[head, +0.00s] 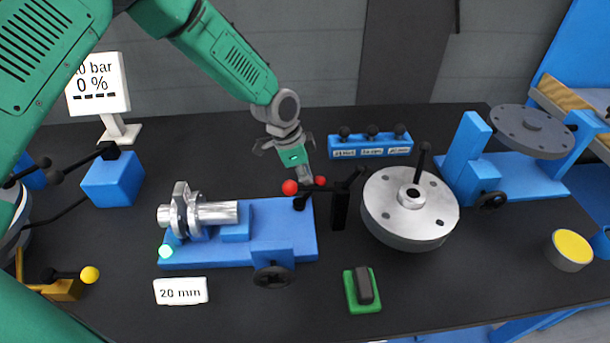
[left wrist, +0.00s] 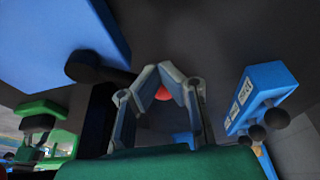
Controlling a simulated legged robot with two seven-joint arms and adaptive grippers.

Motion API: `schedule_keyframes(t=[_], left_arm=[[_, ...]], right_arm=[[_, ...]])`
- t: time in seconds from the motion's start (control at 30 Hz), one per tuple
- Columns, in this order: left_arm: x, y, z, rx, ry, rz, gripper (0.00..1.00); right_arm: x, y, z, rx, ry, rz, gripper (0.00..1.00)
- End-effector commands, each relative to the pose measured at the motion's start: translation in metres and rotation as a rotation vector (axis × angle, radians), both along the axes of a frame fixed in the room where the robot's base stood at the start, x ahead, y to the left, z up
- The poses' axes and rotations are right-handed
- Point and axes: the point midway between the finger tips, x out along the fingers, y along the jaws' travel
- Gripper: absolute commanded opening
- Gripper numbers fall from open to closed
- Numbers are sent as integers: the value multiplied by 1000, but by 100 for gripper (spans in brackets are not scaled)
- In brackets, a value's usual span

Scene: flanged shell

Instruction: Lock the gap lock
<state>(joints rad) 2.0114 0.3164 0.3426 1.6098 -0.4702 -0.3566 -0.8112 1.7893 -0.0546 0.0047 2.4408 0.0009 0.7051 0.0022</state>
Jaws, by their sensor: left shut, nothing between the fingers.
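A black lever (head: 306,199) with a red ball knob (head: 290,187) stands at the right end of the blue fixture (head: 282,222). A second red spot (head: 320,181) shows just to its right. I cannot tell for certain which part is the gap lock. My left gripper (head: 304,180) points down right beside the red knob, with its fingers shut and empty. In the left wrist view its fingertips (left wrist: 160,72) meet, and a red knob (left wrist: 163,93) shows between the fingers. Contact with the knob cannot be told. My right gripper is not in view.
A black post (head: 339,208) and a round flanged shell (head: 410,207) stand to the right. A blue block with several black knobs (head: 370,146) lies behind. A silver shaft (head: 218,213) rests on the fixture. The table's front edge is mostly clear.

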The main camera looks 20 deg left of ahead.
Motion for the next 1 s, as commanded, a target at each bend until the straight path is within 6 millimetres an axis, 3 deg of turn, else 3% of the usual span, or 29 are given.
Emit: schedule_keyframes(t=[0.7, 0.83, 1.0], left_arm=[[1, -2, 2, -1, -1, 2, 0], [-1, 2, 16, -1, -2, 3, 0], [-5, 12, 50, -2, -3, 4, 0]], right_arm=[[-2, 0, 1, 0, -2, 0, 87], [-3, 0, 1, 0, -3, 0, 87], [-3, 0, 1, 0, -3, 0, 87]])
